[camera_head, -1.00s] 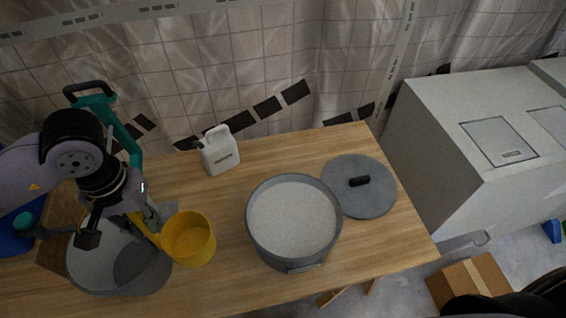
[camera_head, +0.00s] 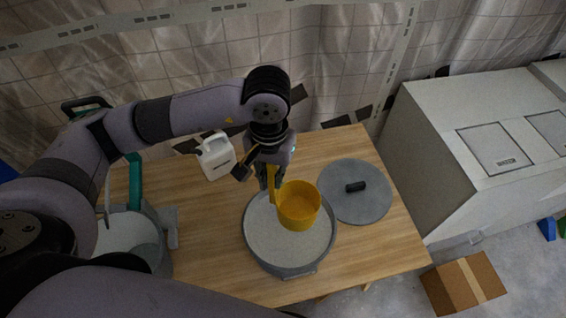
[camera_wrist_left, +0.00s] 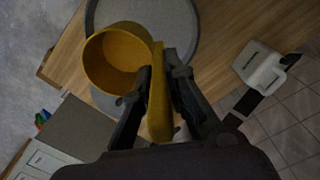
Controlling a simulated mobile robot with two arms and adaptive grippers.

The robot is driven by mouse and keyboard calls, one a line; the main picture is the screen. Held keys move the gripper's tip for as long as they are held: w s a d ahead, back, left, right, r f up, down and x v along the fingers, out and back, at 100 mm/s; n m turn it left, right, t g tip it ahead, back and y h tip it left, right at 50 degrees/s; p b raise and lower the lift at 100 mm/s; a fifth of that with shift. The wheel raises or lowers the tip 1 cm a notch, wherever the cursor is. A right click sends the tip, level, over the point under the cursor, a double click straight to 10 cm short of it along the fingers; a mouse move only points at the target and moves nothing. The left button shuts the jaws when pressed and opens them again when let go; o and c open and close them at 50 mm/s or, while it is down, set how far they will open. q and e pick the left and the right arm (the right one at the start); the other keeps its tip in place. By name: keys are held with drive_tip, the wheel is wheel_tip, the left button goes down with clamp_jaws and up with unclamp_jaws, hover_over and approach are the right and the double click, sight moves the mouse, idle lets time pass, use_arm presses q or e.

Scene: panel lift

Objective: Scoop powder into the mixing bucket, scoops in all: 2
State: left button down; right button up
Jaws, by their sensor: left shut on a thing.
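My left gripper (camera_head: 268,178) is shut on the handle of a yellow scoop (camera_head: 299,206). The scoop is above the right part of a grey tub of white powder (camera_head: 283,237). I see no powder in the scoop's cup in the head view. In the left wrist view the gripper (camera_wrist_left: 158,80) grips the scoop's yellow handle, with the scoop's cup (camera_wrist_left: 117,58) at its left. The mixing bucket (camera_head: 135,238) stands at the left of the table, partly hidden by my left arm. My right gripper is not in view.
A grey lid (camera_head: 357,192) with a black knob lies right of the tub. A white jug (camera_head: 216,156) stands behind, left of the tub. A teal-handled stand (camera_head: 135,182) is beside the bucket. Bare wooden table (camera_head: 208,225) lies between bucket and tub.

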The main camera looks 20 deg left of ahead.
sight(275, 193)
use_arm(q)
drive_tip(key=shift+w+d+f, duration=0.1)
drive_tip(key=shift+d+f, duration=0.05)
drive_tip(key=shift+d, duration=0.3)
drive_tip(key=shift+a+f+b, duration=0.15)
drive_tip(key=shift+f+b, duration=0.25)
drive_tip(key=shift+f, duration=0.2)
wheel_tip(275, 193, down, 5)
drive_tip(key=shift+r+b, duration=0.1)
drive_tip(key=shift+b, duration=0.95)
wheel_tip(275, 193, down, 12)
drive_tip(key=b, duration=1.5)
drive_tip(key=shift+f, duration=0.2)
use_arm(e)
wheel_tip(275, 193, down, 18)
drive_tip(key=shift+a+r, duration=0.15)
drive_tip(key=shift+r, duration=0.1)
